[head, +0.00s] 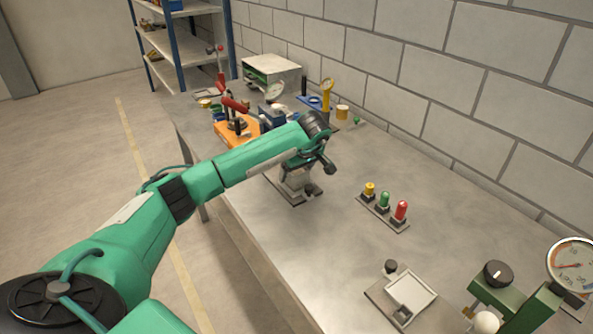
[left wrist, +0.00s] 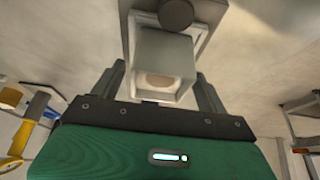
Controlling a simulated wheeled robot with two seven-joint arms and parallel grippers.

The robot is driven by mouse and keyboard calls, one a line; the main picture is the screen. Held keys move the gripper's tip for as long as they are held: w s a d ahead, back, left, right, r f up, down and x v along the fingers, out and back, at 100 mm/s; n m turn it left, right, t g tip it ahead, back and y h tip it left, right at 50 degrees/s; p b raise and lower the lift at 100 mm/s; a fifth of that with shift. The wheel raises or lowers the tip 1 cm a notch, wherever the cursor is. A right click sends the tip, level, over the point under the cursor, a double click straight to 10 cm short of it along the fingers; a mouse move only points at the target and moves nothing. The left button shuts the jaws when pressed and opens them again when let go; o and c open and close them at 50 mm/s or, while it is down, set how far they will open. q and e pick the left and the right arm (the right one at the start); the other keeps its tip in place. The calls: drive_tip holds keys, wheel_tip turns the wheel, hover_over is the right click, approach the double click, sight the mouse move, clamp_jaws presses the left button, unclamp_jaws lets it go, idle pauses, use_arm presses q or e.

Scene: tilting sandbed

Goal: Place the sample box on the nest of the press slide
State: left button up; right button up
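The pale grey sample box (left wrist: 165,55) shows between the fingers of my left gripper (left wrist: 162,76) in the left wrist view. A round tan patch shows in its front opening. The gripper is open, with a gap on each side of the box. In the head view the box (head: 295,179) stands on a small plate at mid-bench, partly hidden by my left arm. The press slide (head: 378,292), with a dark knob, lies at the lower right; its pale square nest (head: 411,291) looks empty. My right gripper is out of view.
The green press (head: 515,305) with a dial gauge (head: 573,266) stands at the right edge. A yellow, green and red lamp row (head: 384,203) sits between box and slide. An orange fixture (head: 236,131) and a grey cabinet (head: 272,70) stand farther back.

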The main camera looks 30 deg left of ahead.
use_arm(q)
drive_tip(key=shift+r, duration=0.25)
drive_tip(key=shift+d+r, duration=0.15)
drive_tip(key=shift+r, duration=0.2)
drive_tip(key=b+v, duration=0.1)
drive_tip(key=v, duration=1)
drive_tip(key=shift+b, duration=0.4)
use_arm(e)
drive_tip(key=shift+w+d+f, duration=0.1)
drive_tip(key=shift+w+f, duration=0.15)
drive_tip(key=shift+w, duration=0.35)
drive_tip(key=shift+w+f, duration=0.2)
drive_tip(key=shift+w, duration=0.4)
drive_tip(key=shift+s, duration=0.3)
